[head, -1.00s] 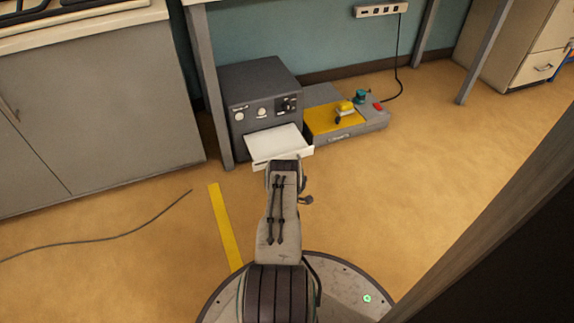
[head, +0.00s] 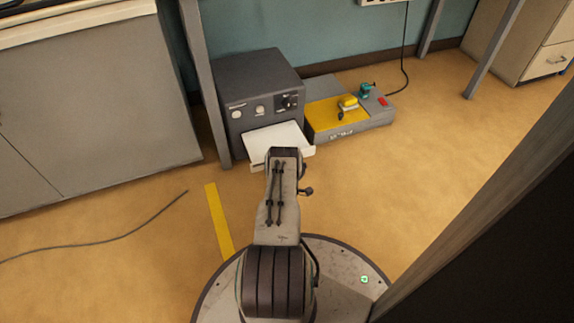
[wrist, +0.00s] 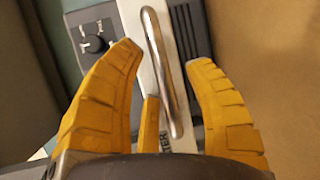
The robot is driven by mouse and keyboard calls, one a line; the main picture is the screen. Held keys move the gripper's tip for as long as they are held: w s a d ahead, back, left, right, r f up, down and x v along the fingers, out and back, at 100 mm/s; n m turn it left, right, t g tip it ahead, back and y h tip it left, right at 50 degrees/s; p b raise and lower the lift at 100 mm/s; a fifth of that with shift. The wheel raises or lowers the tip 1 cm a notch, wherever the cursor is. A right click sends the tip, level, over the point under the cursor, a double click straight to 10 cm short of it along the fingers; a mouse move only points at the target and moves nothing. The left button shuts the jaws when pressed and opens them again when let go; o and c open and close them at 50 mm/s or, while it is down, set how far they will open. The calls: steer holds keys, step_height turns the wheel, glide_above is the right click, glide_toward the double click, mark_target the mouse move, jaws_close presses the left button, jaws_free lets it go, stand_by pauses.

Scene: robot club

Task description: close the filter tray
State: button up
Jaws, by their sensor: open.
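The filter tray (head: 272,138) is a white drawer sticking out of the lower front of a dark grey machine (head: 262,68). The front end of my arm covers part of the tray's front edge in the head view. In the wrist view a shiny metal bar handle (wrist: 162,70) on a pale front lies between the yellow fingers of my gripper (wrist: 165,58). The fingers are spread and open, and I see no firm grip on the handle. The letters "TER" show beside it. The gripper itself is hidden in the head view.
A low grey unit with a yellow panel (head: 325,116) stands right of the machine. A grey table leg (head: 204,80) rises close to its left. A cable (head: 120,232) and a yellow floor strip (head: 218,218) lie at left. A dark panel edge is at right.

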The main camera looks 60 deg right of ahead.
jaws_close()
stand_by(0.3)
steer(key=shift+w, duration=0.1)
